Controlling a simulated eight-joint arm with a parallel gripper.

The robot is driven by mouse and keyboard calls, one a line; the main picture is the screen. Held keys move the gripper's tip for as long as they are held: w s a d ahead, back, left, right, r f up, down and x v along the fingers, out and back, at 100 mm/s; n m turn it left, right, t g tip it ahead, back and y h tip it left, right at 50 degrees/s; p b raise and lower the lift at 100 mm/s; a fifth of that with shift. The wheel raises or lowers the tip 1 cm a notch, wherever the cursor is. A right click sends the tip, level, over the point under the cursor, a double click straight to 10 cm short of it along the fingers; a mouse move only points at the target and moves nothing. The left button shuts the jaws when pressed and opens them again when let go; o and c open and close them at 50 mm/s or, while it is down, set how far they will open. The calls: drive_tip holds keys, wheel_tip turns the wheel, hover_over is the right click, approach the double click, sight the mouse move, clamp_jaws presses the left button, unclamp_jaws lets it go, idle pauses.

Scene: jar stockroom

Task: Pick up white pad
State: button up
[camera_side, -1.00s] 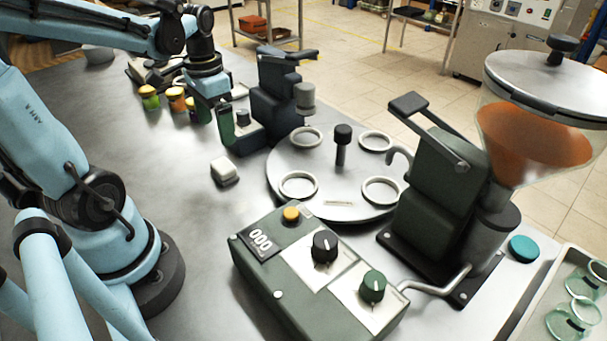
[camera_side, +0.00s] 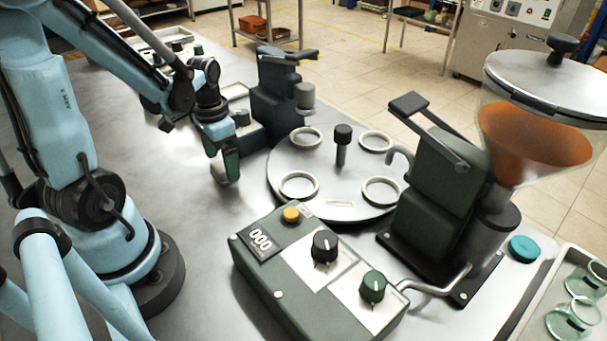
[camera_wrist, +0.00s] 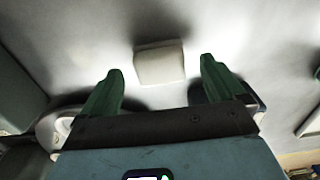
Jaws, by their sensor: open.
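The white pad (camera_wrist: 160,62) is a small pale block with rounded edges, lying on the grey metal table. In the wrist view it is centred between my two green fingertips and slightly beyond them, with a gap on each side. My gripper (camera_wrist: 160,70) is open and empty. In the side view my gripper (camera_side: 223,168) is low over the table, left of the round turntable, and it hides most or all of the pad. I cannot tell the exact height of the fingertips above the table.
The round turntable (camera_side: 335,190) with several rings stands just right of my gripper. A green control box (camera_side: 288,250) is in front, and a dark press (camera_side: 275,95) stands behind. The table left of my gripper is clear.

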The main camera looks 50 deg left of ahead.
drive_tip(key=shift+f, duration=1.1)
drive_tip(key=shift+c, duration=0.2)
drive_tip(key=c, duration=1.2)
drive_tip(key=shift+o, duration=0.2)
drive_tip(key=shift+r, duration=0.15)
drive_tip(key=shift+r, duration=0.8)
wheel_tip(320, 180, up, 2)
drive_tip(key=shift+d+r, duration=0.15)
drive_tip(key=shift+r, duration=0.1)
drive_tip(key=d+r, duration=0.6)
drive_tip(key=d, duration=0.5)
drive_tip(key=shift+s+d+r, duration=0.15)
drive_tip(key=shift+d+r, duration=0.05)
drive_tip(key=shift+r, duration=0.1)
